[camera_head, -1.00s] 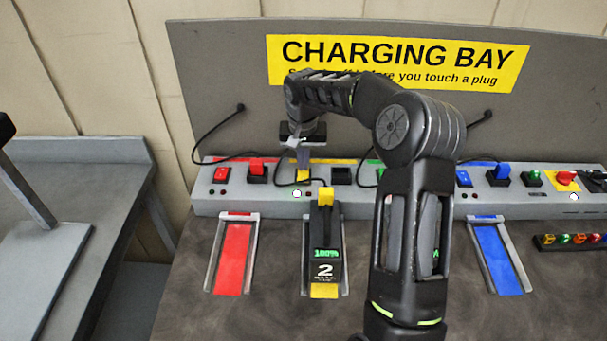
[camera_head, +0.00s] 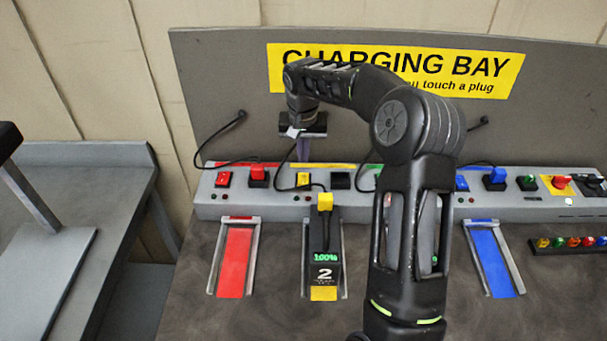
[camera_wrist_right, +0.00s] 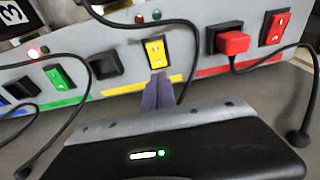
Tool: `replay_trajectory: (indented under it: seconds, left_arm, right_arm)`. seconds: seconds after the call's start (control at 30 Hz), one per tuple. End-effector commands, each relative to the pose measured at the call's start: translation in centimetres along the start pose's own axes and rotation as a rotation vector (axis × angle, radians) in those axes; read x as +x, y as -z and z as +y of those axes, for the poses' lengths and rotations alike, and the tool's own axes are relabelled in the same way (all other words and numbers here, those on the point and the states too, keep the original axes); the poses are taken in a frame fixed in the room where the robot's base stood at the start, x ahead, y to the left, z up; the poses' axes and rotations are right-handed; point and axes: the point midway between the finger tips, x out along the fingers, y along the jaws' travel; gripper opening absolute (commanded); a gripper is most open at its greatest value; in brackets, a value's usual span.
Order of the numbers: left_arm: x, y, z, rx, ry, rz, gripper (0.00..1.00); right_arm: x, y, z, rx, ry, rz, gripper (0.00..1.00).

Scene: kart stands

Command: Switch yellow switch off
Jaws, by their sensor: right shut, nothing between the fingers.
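The yellow switch (camera_head: 303,179) sits on the grey charging panel, below the yellow strip. It also shows large in the right wrist view (camera_wrist_right: 156,52). The two small lamps (camera_head: 301,198) under it look dark. My right gripper (camera_head: 303,158) is shut and empty. Its fingertips are just above and behind the yellow switch; in the right wrist view the closed fingers (camera_wrist_right: 158,88) point at the switch with a small gap visible. A yellow plug (camera_head: 325,201) sits on the battery marked 2 (camera_head: 325,265), whose display reads 100%. My left gripper is out of view.
A red switch (camera_head: 223,179) and red plug (camera_head: 258,172) are left of the yellow switch, and a black socket (camera_head: 340,180) is right of it. Black cables run close by. My right arm hides the middle bays. The upright back board (camera_head: 220,80) stands behind.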

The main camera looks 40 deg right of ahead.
Motion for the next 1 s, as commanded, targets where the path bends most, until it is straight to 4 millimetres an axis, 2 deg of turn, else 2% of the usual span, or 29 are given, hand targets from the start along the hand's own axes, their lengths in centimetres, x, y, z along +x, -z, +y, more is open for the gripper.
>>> replay_trajectory:
  seconds: [0.1,0.23,1.0]
  left_arm:
    - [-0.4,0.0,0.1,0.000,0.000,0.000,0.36]
    - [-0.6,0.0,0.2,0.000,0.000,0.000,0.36]
    - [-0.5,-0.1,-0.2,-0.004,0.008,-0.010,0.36]
  right_arm:
    - [-1.2,0.2,-0.1,0.000,0.001,0.003,0.00]
    - [-1.9,0.3,0.0,0.001,0.001,0.002,0.00]
    - [-1.9,0.3,0.0,0.001,0.001,0.001,0.00]
